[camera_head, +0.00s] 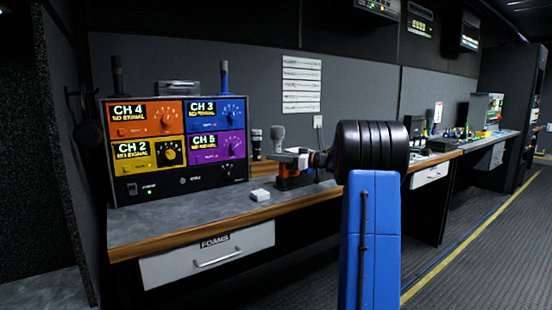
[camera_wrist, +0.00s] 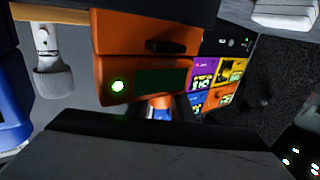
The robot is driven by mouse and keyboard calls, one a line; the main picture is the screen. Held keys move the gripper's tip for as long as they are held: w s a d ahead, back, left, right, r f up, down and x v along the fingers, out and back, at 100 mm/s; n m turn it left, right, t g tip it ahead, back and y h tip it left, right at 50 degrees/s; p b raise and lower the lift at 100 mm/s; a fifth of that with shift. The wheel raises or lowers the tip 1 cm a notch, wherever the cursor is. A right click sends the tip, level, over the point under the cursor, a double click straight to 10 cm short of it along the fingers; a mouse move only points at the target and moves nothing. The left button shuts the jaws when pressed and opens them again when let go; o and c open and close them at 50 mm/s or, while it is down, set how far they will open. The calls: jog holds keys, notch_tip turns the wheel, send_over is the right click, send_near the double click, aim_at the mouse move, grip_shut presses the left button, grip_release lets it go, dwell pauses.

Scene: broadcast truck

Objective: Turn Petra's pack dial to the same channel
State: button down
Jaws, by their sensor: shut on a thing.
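An orange pack (camera_head: 289,183) stands in a dark base on the bench, right of the receiver. In the wrist view the orange pack (camera_wrist: 112,69) appears upside down, with a lit green light and a dark display I cannot read. My gripper (camera_head: 292,158) is at the top of the pack, shut on its dial, which the jaws hide; the dial's setting cannot be read. The receiver (camera_head: 178,186) has four tiles: orange CH 4 (camera_head: 143,117), blue CH 3 (camera_head: 216,113), yellow CH 2 (camera_head: 147,152) and purple CH 5 (camera_head: 216,147). All read NO SIGNAL.
A grey-headed microphone (camera_head: 277,137) stands behind the pack. A drawer (camera_head: 208,256) marked FOAMS is below. The bench (camera_head: 150,222) is clear in front of the receiver.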

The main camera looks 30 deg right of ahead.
dwell(0.3)
jog(key=c, duration=1.6)
grip_release()
jog(key=shift+o, duration=0.2)
jog(key=shift+s, duration=0.1)
jog(key=v, duration=1.7)
jog(key=shift+d, duration=0.2)
